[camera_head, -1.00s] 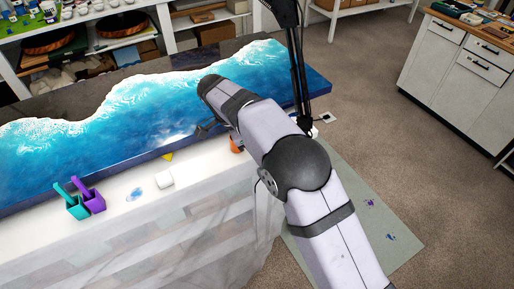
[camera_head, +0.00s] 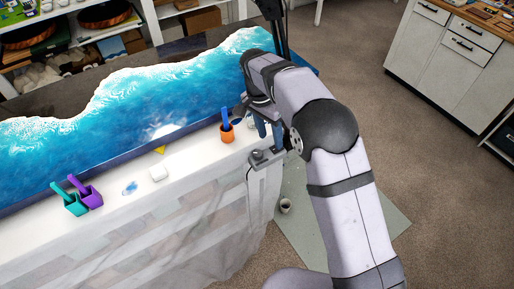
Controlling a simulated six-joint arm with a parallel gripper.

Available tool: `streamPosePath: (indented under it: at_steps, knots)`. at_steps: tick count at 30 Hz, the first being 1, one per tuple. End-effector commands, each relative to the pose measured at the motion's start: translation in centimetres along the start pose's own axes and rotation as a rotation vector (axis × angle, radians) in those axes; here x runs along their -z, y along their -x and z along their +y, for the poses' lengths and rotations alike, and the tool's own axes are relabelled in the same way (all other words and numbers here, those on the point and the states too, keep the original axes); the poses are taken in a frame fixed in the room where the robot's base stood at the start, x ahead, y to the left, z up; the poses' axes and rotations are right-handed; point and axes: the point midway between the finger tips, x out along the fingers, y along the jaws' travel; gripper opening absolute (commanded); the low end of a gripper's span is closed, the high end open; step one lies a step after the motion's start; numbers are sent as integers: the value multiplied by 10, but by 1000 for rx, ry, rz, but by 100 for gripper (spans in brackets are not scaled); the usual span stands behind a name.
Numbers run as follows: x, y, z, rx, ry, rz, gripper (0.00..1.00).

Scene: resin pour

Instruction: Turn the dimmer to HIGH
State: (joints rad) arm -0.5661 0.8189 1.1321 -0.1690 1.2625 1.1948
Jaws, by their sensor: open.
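A small grey box with a round knob on top, which looks like the dimmer (camera_head: 266,160), sits at the right end of the white table, by its front corner. Its markings are too small to read, so I cannot tell its setting. My gripper (camera_head: 264,137) points down just above and behind the box, with its jaws open. Part of the gripper is dark and partly hidden by my arm. I cannot tell whether a finger touches the knob.
An orange cup with a blue stick (camera_head: 227,132) stands just left of my gripper. The blue resin slab (camera_head: 140,125) runs behind. A small cup (camera_head: 285,205) is on the floor mat.

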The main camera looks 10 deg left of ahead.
Motion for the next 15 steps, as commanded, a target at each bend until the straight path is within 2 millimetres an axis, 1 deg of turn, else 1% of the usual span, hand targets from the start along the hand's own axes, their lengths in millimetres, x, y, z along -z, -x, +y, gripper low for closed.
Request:
streamPosePath:
  at_steps: [1, 9, 15]
  knots:
    - [-4, -1, -3, 12, 104, -12, 45]
    - [-20, -6, -17, 92, 708, -42, 45]
    - [-25, -6, -27, 150, 1154, -15, 45]
